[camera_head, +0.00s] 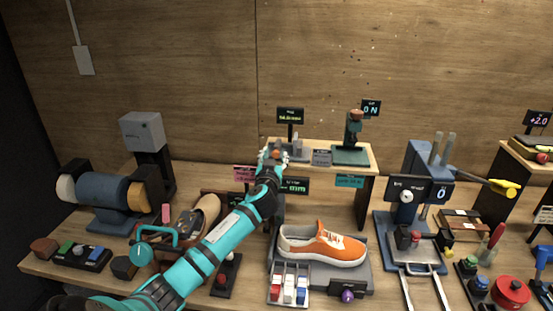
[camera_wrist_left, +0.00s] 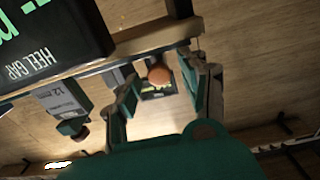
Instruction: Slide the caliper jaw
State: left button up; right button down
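The caliper is a small grey device (camera_head: 299,148) on the raised wooden shelf, under a black display with green text. An orange-brown round knob (camera_head: 276,153) shows at the tip of my left gripper (camera_head: 272,160), whose teal arm reaches across from lower left. In the left wrist view the knob (camera_wrist_left: 159,75) lies between the two spread fingers of the left gripper (camera_wrist_left: 165,92), with a gap visible on both sides. The caliper jaw is hard to make out, partly hidden by the gripper. My right gripper is not in view.
A black "HEEL GAP" sign (camera_wrist_left: 50,35) is close to the gripper in the left wrist view. A dark green gauge (camera_head: 353,140) stands right on the shelf (camera_head: 325,172). An orange sneaker (camera_head: 322,246) lies below. The bench is crowded with tools.

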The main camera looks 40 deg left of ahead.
pick_arm(q)
jog(key=shift+w+d, duration=0.2)
jog(key=shift+d, duration=0.1)
jog(key=v, duration=1.2)
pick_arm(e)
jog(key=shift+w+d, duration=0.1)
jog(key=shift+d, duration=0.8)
pick_arm(q)
jog(key=shift+f, duration=0.1)
